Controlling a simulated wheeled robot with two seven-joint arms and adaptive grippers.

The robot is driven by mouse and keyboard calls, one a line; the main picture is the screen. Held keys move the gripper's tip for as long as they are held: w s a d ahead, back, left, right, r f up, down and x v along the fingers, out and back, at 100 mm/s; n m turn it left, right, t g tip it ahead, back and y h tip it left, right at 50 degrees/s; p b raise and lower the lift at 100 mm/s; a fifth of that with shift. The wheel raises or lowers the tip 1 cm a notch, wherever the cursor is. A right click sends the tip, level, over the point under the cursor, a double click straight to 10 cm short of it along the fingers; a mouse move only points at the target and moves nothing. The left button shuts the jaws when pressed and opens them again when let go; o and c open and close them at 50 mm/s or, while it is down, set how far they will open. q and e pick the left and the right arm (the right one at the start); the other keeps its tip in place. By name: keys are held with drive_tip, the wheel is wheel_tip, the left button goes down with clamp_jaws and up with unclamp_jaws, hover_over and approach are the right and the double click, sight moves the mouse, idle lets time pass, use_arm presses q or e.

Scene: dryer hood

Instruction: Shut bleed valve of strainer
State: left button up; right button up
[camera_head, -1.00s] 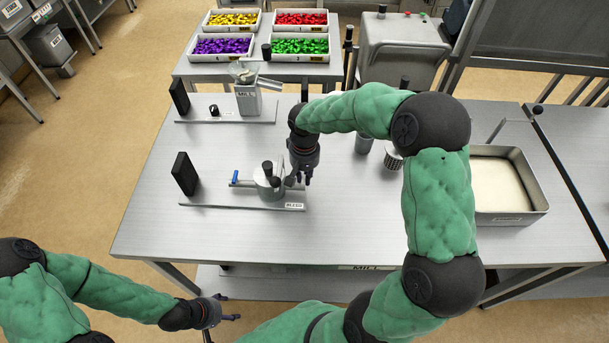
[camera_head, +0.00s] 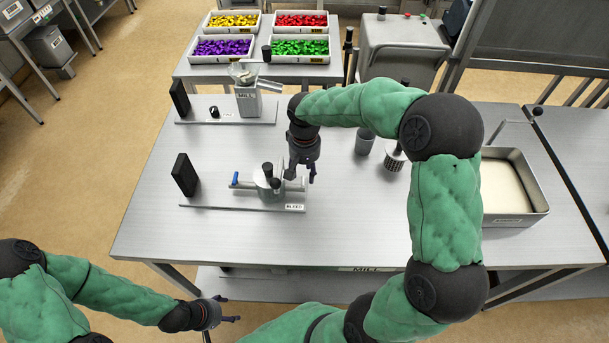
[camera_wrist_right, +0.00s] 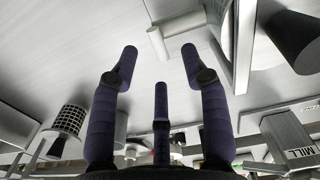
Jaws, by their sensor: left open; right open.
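The strainer (camera_head: 267,185) is a grey metal body with black knobs on top, mounted on a plate on the steel table. A pipe with a small blue lever (camera_head: 236,179) sticks out to its left. A label (camera_head: 294,208), apparently reading BLEED, is at the plate's front right. My right gripper (camera_head: 303,178) is open and empty, just right of the strainer. In the right wrist view, its spread fingers (camera_wrist_right: 160,65) have a pale pipe-like piece (camera_wrist_right: 158,43) beyond them. Which part is the bleed valve is unclear. My left gripper (camera_head: 229,309) is open and empty before the table's front edge.
A black upright block (camera_head: 186,175) stands at the plate's left end. The mill (camera_head: 248,100) is behind. A grey cup (camera_head: 365,143) and a perforated cup (camera_head: 394,160) stand to the right, beside a tray (camera_head: 515,216). The table's front strip is clear.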

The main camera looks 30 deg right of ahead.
sight(305, 177)
wheel_tip(305, 177, up, 9)
drive_tip(key=shift+f, duration=0.2)
idle(0.6)
